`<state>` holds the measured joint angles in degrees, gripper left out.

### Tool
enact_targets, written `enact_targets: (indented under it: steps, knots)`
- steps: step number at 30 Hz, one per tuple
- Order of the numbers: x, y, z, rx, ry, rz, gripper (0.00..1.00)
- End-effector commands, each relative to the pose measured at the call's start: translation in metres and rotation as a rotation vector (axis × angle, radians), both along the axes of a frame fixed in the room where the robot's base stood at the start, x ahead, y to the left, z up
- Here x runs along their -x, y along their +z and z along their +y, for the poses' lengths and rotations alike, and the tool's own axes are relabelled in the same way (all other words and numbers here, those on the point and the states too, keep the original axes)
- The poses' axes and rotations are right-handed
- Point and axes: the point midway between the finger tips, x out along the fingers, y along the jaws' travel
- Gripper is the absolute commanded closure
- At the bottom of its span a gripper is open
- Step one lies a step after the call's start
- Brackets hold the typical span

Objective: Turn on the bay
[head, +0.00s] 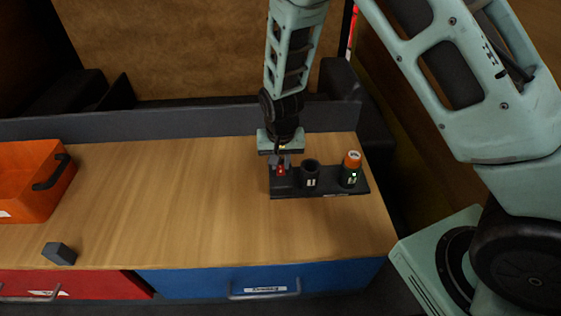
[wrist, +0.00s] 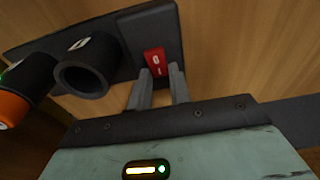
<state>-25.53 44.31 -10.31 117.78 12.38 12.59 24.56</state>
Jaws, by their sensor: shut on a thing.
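A dark panel (head: 325,190) lies on the wooden bench top at the right. It bears a red rocker switch (head: 281,170) at its left end, an empty black cup-like socket (head: 310,175) in the middle and an orange-capped black cylinder (head: 352,168) with a green light at its right end. My gripper (head: 281,160) is over the switch, pointing down. In the wrist view the red switch (wrist: 154,62) with white marks sits at the tips of my fingers (wrist: 160,85), which appear shut on it. The fingers partly hide the switch.
An orange bin (head: 30,180) with a black handle stands at the left of the bench (head: 180,190). A small grey block (head: 59,254) lies near the front edge. Red (head: 70,285) and blue (head: 260,282) drawers are below. The middle of the bench is clear.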

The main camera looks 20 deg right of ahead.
Motion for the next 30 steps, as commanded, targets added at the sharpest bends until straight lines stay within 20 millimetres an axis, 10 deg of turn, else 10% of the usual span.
enact_targets:
  steps: [14, 15, 17, 30]
  knots:
    - [-0.002, -0.001, 0.0, -0.022, 0.001, 0.065, 1.0]
    - [-0.002, -0.001, 0.0, -0.022, 0.001, 0.065, 0.72]
    - [-0.002, -0.001, 0.0, -0.022, 0.001, 0.065, 0.58]
    - [-0.002, 0.01, 0.0, -0.022, 0.0, 0.061, 0.58]
